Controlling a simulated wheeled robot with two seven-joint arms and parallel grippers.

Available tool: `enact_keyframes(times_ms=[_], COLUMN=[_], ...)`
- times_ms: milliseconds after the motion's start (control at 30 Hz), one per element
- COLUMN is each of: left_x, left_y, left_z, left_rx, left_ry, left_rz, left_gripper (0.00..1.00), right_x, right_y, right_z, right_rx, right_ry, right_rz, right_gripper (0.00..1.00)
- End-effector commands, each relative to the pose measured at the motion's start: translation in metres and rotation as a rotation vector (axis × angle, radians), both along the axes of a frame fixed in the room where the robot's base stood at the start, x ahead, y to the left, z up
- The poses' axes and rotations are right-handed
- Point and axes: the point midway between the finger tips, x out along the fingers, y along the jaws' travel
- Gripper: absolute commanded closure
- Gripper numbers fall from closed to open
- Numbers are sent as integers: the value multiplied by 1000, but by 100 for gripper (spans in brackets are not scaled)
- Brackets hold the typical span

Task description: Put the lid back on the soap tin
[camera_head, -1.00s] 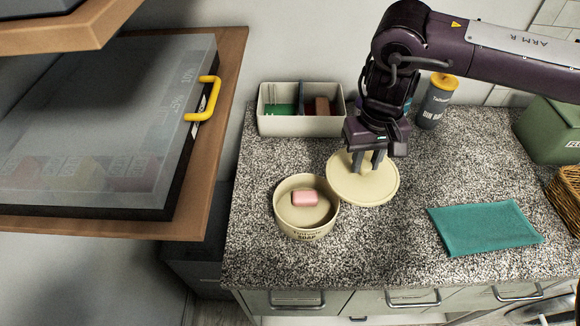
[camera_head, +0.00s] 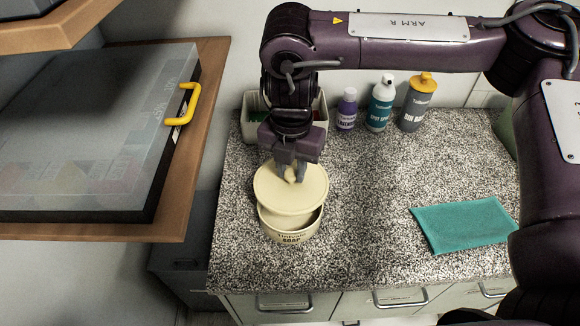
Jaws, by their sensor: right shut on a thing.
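The soap tin (camera_head: 291,236) is a round cream tin with dark lettering, standing upright on the speckled counter. The round cream lid (camera_head: 283,199) is over the tin and covers most of its opening. A gap shows at the front right, where the tin's inside is visible. The lid sits a little towards the back left of the tin; I cannot tell whether it touches the rim. My right gripper (camera_head: 291,177) is shut on the lid's knob from above. The pink soap is hidden under the lid. My left gripper is not in view.
A cream divided bin (camera_head: 318,108) stands behind my right gripper. Several bottles, among them a teal one (camera_head: 380,103), stand along the wall. A teal cloth (camera_head: 463,225) lies at the right. A wooden shelf with a clear-topped case (camera_head: 90,135) juts in at left.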

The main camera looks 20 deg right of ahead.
Motion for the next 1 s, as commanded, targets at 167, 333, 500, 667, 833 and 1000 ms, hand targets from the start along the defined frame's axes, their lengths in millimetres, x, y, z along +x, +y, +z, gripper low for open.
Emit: enact_keyframes(times_ms=[167,333,500,667,833,1000], left_x=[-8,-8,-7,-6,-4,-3], left_y=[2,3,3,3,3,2], left_z=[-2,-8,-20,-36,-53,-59], left_rx=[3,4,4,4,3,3], left_ry=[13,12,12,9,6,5], left_rz=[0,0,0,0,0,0], left_gripper=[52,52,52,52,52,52], right_x=[0,0,0,-1,-1,-1], right_y=[3,3,3,3,3,3], right_z=[0,-5,-17,-31,-45,-57], right_rx=[0,0,-1,-1,0,1], right_ry=[0,0,-1,-1,0,1], right_rz=[130,144,142,141,141,140], right_gripper=[96,96,96,96,96,96])
